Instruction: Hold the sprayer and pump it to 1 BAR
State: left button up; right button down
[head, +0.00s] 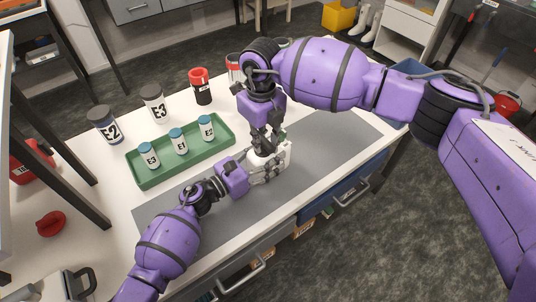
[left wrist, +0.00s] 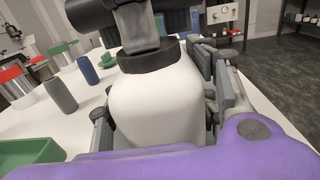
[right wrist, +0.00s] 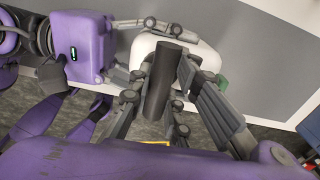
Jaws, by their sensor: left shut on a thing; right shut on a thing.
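The sprayer has a white bottle (head: 284,155) and stands upright over the grey mat (head: 330,142). In the left wrist view its white body (left wrist: 160,105) and dark collar fill the middle. My left gripper (head: 264,172) is shut around the body from the side, with fingers on both sides. My right gripper (head: 267,138) comes from above and is shut on the dark pump handle (right wrist: 164,85), seen in the right wrist view. No pressure reading can be made out.
A green tray (head: 180,178) with small blue-capped bottles lies left of the mat. Larger bottles E2 (head: 104,125) and E3 (head: 154,104) and a red-topped black container (head: 201,87) stand behind it. The mat's right part is clear.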

jog(key=shift+r, duration=0.1)
dwell(2.1)
jog(key=shift+r, duration=2.6)
jog(key=shift+f, duration=2.7)
jog(key=c, duration=1.6)
grip_release()
jog(key=shift+o, duration=0.2)
